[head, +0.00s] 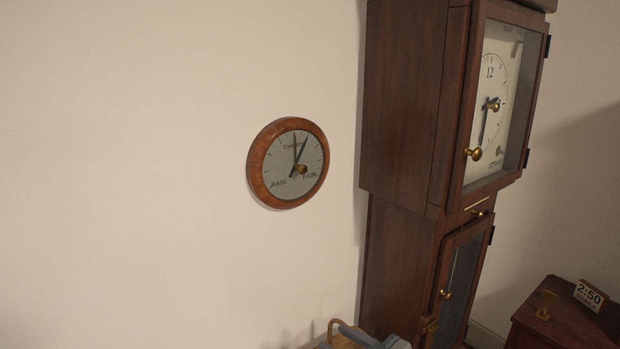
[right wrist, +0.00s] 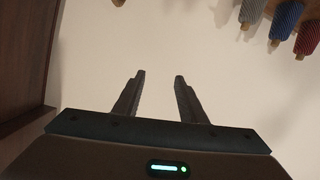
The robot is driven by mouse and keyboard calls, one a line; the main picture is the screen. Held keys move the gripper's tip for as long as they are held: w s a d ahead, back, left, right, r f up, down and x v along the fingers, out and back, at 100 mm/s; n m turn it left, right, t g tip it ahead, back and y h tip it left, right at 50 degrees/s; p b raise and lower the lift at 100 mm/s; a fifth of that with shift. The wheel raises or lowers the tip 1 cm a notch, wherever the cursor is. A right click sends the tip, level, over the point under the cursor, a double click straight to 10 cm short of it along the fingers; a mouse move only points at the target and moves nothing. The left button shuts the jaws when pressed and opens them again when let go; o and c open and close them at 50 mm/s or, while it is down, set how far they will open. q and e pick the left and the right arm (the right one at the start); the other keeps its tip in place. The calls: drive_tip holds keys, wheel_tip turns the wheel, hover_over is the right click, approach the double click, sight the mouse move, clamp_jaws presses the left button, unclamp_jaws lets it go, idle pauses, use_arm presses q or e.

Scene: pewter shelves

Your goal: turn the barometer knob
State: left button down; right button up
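The barometer (head: 258,172) is a round wooden-rimmed dial on the pale wall in the head view, left of the tall clock. Its face reads RAIN, CHANGE and FAIR, with two hands pointing up and upper right. A small brass knob (head: 302,169) sits on the face, right of centre. My right gripper (right wrist: 159,75) is open in the right wrist view, its two dark fingers apart with only pale surface between them. I cannot make out the barometer in that view. My left gripper is not in view.
A tall dark wooden clock (head: 405,100) stands right of the barometer, with brass knobs on its doors. Grey, blue and red spools (right wrist: 285,18) show in the right wrist view. The wall left of the barometer is bare.

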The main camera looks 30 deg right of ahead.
sight(305, 172)
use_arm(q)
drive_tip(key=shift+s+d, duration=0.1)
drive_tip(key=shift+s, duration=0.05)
use_arm(e)
drive_tip(key=w+d+r+n+t+y, duration=0.1)
drive_tip(key=d+r+t, duration=0.2)
drive_tip(key=r, duration=0.9)
drive_tip(key=w+d+r+t+y, duration=0.1)
drive_tip(key=w+d+r+t, duration=0.1)
drive_tip(key=r, duration=1.1)
drive_tip(key=shift+d+n+t+y, duration=0.4)
drive_tip(key=shift+d+t, duration=0.45)
drive_tip(key=shift+t, duration=0.15)
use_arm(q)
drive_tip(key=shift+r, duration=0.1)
use_arm(e)
drive_tip(key=shift+w+r, duration=0.1)
drive_tip(key=shift+w, duration=0.15)
